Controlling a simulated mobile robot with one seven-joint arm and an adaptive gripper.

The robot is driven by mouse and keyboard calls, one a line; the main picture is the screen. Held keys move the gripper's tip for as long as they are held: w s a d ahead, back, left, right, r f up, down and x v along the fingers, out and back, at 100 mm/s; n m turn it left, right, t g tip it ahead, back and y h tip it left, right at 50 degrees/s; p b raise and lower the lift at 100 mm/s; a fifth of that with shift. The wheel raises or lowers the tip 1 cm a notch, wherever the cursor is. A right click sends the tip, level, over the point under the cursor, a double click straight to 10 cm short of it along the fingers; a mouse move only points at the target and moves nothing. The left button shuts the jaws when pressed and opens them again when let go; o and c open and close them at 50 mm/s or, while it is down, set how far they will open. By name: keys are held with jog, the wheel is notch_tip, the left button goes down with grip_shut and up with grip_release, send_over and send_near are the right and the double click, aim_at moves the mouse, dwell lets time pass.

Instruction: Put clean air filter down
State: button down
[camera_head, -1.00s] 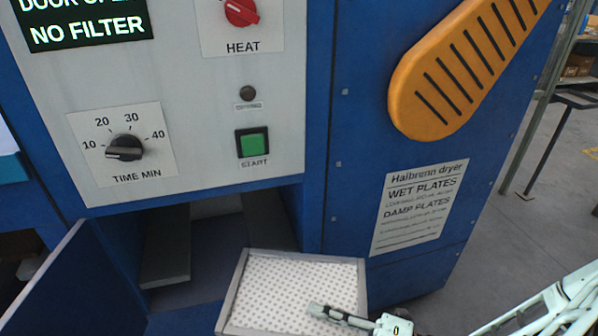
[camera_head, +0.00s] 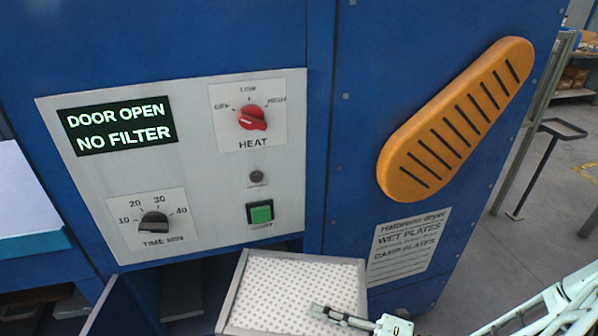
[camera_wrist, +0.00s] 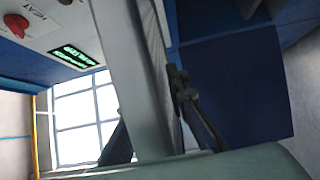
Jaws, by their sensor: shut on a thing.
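The clean air filter (camera_head: 295,290) is a white dotted panel in a grey frame at the bottom middle of the head view. My gripper (camera_head: 338,317) is shut on the filter, its finger lying across the filter's lower right part. In the wrist view the filter's grey frame (camera_wrist: 135,70) runs edge-on through the middle, next to a dark gripper finger (camera_wrist: 190,100). The filter is held up in front of the dryer's lower opening (camera_head: 190,285), and hides part of it.
The blue dryer's control panel (camera_head: 180,160) reads "DOOR OPEN NO FILTER". An open blue flap (camera_head: 118,308) stands at the lower left. An orange slotted cover (camera_head: 455,120) juts from the right side. A light-topped table (camera_head: 25,205) stands left; open floor lies right.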

notch_tip(320, 180, up, 6)
jog(key=p, duration=0.4)
jog(key=shift+f, duration=0.2)
jog(key=shift+s+f, duration=0.1)
jog(key=shift+s, duration=0.1)
dwell(1.7)
